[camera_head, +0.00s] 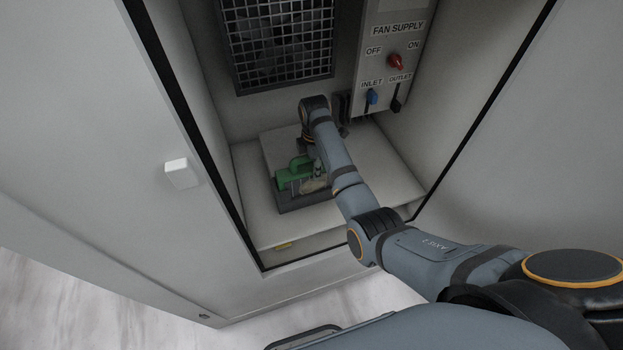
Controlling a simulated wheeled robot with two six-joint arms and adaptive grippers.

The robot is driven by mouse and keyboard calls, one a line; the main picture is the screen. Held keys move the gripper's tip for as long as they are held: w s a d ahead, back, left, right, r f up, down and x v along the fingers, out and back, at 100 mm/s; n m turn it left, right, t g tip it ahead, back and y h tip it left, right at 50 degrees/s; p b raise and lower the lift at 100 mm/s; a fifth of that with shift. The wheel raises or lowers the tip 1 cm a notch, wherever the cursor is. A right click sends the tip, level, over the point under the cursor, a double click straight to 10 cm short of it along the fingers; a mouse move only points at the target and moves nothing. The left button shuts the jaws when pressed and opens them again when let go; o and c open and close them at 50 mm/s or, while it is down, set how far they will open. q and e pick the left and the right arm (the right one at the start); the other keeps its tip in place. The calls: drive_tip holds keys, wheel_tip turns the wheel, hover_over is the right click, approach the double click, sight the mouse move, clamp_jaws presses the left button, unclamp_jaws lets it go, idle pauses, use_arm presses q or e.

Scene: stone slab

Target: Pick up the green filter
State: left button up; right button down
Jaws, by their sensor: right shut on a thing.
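The green filter (292,174) sits low inside the open cabinet, on or just above a dark grey base. My right arm reaches in from the lower right, and its gripper (315,170) is at the right side of the green filter, shut on it. The fingers are small and partly hidden by my own arm, so the exact contact is hard to see. My left gripper is not in view.
A fan grille (278,45) is on the cabinet's back wall. A fan supply panel (392,60) with a red knob (396,62) and a blue lever (372,97) hangs right of my wrist. Cabinet side walls and the front sill (330,242) bound the space closely.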

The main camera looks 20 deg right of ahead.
drive_tip(key=shift+r, duration=0.1)
idle(0.3)
drive_tip(key=shift+w+r, duration=0.1)
drive_tip(key=shift+r, duration=0.25)
wheel_tip(320, 180, up, 9)
drive_tip(key=shift+r+p, duration=0.1)
drive_tip(key=shift+p, duration=0.2)
wheel_tip(320, 180, up, 8)
drive_tip(key=p, duration=0.8)
